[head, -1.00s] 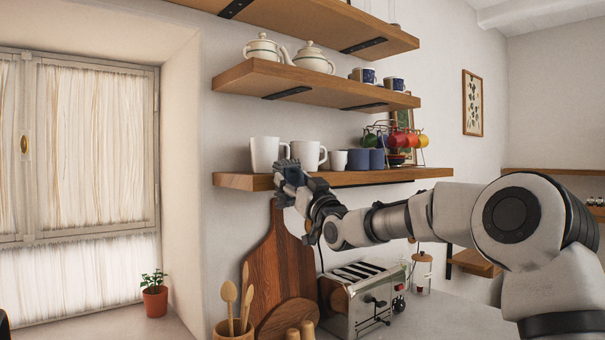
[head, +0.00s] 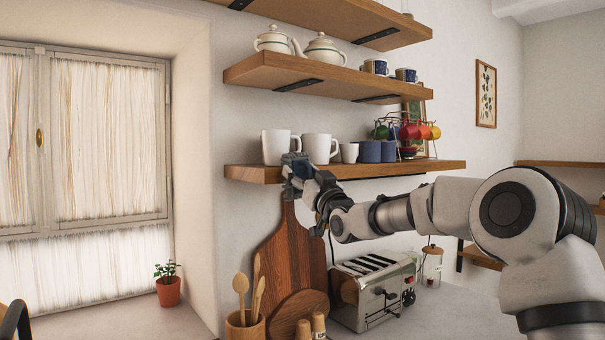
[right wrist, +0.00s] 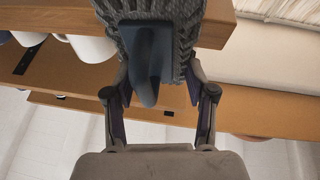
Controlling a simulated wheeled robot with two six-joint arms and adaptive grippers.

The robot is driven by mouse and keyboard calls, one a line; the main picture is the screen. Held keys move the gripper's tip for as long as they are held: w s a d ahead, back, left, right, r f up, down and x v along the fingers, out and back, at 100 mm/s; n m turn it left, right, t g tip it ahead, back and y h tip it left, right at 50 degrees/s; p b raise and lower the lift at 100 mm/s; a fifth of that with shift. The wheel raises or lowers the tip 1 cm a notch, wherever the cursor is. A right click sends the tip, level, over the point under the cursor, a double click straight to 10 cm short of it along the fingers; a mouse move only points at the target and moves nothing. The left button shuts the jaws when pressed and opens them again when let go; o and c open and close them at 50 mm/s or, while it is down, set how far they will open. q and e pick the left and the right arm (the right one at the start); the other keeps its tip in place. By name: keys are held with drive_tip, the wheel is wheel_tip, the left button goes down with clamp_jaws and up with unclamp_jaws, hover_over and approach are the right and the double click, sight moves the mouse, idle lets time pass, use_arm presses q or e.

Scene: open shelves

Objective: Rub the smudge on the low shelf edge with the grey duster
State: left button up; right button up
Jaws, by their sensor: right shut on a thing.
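My right gripper (head: 296,182) is at the front edge of the low shelf (head: 400,170), near its left end. It is shut on the grey duster (head: 295,160), which overlaps the shelf edge in the head view. In the right wrist view the duster (right wrist: 185,30) shows a ribbed grey pad and a blue-grey grip (right wrist: 146,60) between the fingers (right wrist: 160,85). The pad covers part of the wooden shelf edge (right wrist: 220,20). I cannot tell whether it is pressed on it. No smudge is visible; the duster may hide it. My left gripper is not in view.
White mugs (head: 276,147) and blue cups (head: 370,151) stand on the low shelf close behind the duster. A rack of coloured cups (head: 408,130) is further right. Below are a cutting board (head: 290,245), a toaster (head: 370,290) and a pot of wooden spoons (head: 243,325).

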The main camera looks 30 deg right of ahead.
drive_tip(key=shift+w+a+p, duration=0.1)
drive_tip(key=shift+w+p, duration=0.35)
drive_tip(key=shift+w, duration=0.25)
